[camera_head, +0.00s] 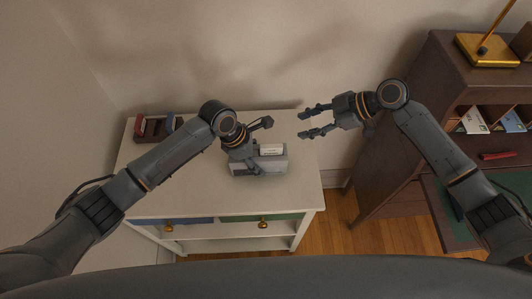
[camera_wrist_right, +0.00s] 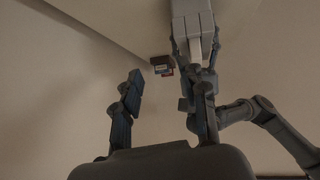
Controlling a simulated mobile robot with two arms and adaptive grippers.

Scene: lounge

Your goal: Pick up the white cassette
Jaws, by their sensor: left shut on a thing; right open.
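The white cassette (camera_head: 271,149) shows as a small pale block at the top of a grey device (camera_head: 273,163) above the white cabinet. My left gripper (camera_head: 262,148) is at the device and appears shut on its grey body, with the cassette beside its fingers; the exact contact is partly hidden. In the right wrist view the grey device (camera_wrist_right: 192,20) shows at the top, with a pale strip on it that may be the cassette. My right gripper (camera_head: 317,122) is open and empty, to the right of the device; its fingers also show in the right wrist view (camera_wrist_right: 167,100).
The white cabinet (camera_head: 200,203) has blue and green drawer fronts with gold knobs. A small rack (camera_head: 156,127) stands at its back left. A dark wooden desk (camera_head: 430,75) with a brass lamp base (camera_head: 485,50) is at right. The cabinet's front top is clear.

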